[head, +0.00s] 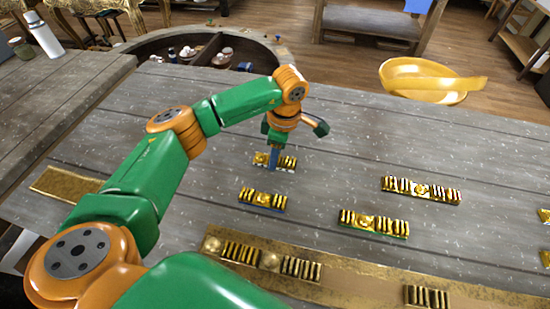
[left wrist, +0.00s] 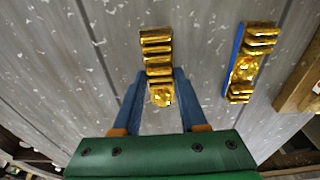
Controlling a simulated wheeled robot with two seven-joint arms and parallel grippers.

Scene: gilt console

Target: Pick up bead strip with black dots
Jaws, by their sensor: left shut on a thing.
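My left gripper (head: 273,165) reaches down to the grey plank table and is shut on a gold bead strip (head: 262,159). In the left wrist view the blue fingers (left wrist: 158,95) close on both sides of the near end of this strip (left wrist: 157,50); its far end sticks out beyond them. Black dots on it are too small to make out. I cannot tell whether it touches the table. A second gold strip with a blue edge (head: 262,199) lies nearer, apart from the gripper; it also shows in the left wrist view (left wrist: 248,65). My right gripper is not in view.
Two more gold strips, one at the right (head: 421,190) and one green-edged (head: 374,223), lie on the table. A long gilt rail (head: 345,281) with ribbed pieces runs along the front. A gold bowl (head: 425,80) stands beyond the back edge. The table's back middle is clear.

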